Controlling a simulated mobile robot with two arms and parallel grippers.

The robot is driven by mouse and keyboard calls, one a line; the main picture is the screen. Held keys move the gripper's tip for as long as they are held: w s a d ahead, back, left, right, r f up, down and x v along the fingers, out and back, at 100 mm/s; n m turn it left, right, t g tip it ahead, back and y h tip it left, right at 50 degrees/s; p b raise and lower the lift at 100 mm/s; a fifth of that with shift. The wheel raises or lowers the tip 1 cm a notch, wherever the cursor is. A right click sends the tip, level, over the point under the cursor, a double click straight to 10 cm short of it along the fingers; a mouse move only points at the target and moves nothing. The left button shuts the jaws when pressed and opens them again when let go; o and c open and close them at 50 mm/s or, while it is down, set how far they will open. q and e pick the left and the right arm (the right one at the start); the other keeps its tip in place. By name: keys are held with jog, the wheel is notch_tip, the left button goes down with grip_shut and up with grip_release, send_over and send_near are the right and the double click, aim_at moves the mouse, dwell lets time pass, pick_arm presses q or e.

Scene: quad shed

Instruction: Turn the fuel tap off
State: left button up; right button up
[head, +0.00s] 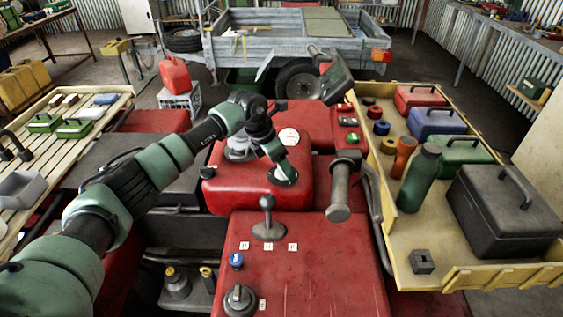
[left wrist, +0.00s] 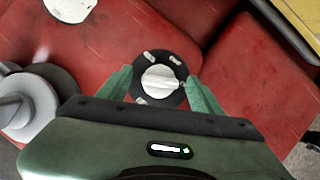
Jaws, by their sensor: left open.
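The fuel tap (left wrist: 160,82) is a round black plate with a pale grey knob in its middle and small white marks around it. The knob's pointer line faces right in the left wrist view. In the head view the tap's dark disc (head: 284,177) sits on the red tank (head: 240,190), partly covered by my gripper. My left gripper (head: 279,163) is over the tap; in the left wrist view its green fingers (left wrist: 160,85) are open, one on each side of the knob, apart from it. Whether the fingertips touch the plate I cannot tell. My right gripper is not in view.
A grey handlebar grip (head: 340,190) stands right of the tank. A gear lever (head: 267,215), a blue knob (head: 236,261) and a black dial (head: 240,298) are on the nearer red panel. A yellow rack (head: 450,277) with toolboxes is at the right.

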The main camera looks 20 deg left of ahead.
pick_arm(q)
jog(key=c, duration=1.4)
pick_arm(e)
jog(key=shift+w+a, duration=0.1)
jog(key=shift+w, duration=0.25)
